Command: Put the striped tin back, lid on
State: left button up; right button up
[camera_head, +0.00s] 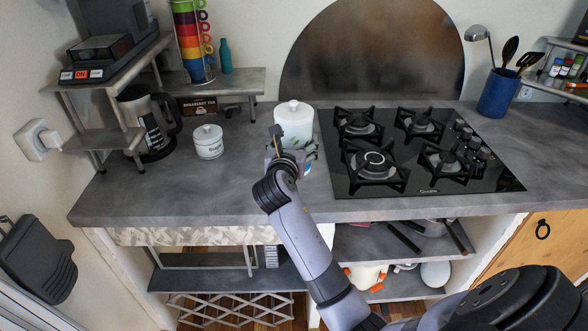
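A tall white canister (296,119) stands upright on the grey counter, just left of the hob. Its white knobbed lid (293,106) sits on top. No stripes show clearly on its visible upper part; a bluish patch shows low on its right side. My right gripper (291,147) is in front of the canister and hides much of its lower part. Its fingers are near the canister's sides, but whether they touch or grip it cannot be seen. My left gripper is out of view.
A smaller white lidded jar (208,143) stands to the left, near a coffee pot (152,122). The black gas hob (424,153) lies close on the right. A low shelf (226,82) with stacked cups (193,43) stands behind left. The counter front left is clear.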

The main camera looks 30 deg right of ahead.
notch_tip(320, 180, down, 3)
jog(key=shift+f, duration=0.1)
notch_tip(320, 180, down, 4)
jog(key=shift+f+b, duration=0.1)
jog(key=shift+b, duration=0.25)
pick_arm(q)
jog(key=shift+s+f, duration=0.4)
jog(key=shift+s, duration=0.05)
pick_arm(e)
jog(key=shift+f, duration=0.1)
jog(key=o, duration=1.3)
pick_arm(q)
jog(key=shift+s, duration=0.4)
